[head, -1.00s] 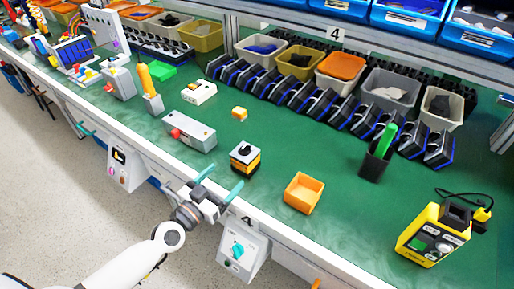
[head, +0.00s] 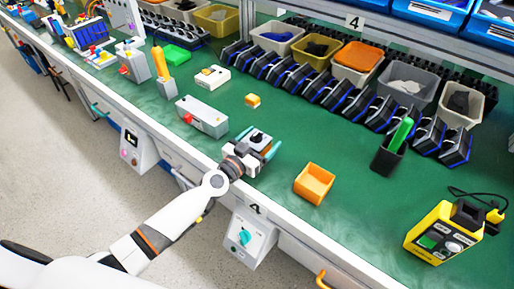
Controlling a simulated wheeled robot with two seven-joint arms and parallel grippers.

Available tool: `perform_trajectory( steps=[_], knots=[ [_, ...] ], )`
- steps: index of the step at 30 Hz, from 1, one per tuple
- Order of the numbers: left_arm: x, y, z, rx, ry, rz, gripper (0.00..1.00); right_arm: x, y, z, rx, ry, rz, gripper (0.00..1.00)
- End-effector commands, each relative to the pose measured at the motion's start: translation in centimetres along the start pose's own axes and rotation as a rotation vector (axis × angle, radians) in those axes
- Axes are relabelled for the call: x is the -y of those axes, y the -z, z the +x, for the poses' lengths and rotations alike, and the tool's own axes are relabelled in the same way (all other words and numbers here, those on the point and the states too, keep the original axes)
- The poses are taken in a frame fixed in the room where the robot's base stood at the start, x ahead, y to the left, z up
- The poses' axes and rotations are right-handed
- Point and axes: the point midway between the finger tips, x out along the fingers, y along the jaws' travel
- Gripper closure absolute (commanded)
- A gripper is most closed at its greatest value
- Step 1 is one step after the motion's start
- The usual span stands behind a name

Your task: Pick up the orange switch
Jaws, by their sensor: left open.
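The orange switch (head: 257,138) is a small block with a black rotary knob on top. It stands on the green table near the front edge, and its lower body is largely hidden behind my gripper. My left gripper (head: 258,142) reaches in from the lower left, low over the table edge. Its teal fingers are open and appear on either side of the switch. I cannot tell whether they touch it. My right gripper is not in view.
A grey box with a red button (head: 203,117) lies to the left. A small yellow-orange block (head: 253,100) stands behind. A black holder (head: 388,158) and a yellow device (head: 440,234) stand farther right.

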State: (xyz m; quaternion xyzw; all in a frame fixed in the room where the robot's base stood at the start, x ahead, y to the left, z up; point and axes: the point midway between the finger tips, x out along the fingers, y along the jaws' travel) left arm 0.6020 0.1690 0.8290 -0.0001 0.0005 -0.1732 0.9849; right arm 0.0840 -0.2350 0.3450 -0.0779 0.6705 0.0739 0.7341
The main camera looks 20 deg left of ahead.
Motion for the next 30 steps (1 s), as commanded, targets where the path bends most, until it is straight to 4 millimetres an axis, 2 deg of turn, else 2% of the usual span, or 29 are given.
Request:
perform_trajectory(
  steps=[8, 18, 26, 30],
  knots=[
    [0.0, 0.0, 0.3, -0.001, 0.001, 0.0, 0.16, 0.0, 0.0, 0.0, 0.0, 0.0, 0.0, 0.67],
    [0.0, 0.0, 0.3, -0.001, 0.0, 0.0, 0.7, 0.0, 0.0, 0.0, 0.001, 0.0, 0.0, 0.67],
    [0.0, -0.3, 0.3, 0.001, 0.0, 0.0, 0.7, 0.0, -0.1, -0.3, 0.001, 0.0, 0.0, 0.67],
    [0.0, -1.8, 0.3, 0.001, 0.0, 0.0, 0.7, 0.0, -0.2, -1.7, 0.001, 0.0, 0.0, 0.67]
  ],
)
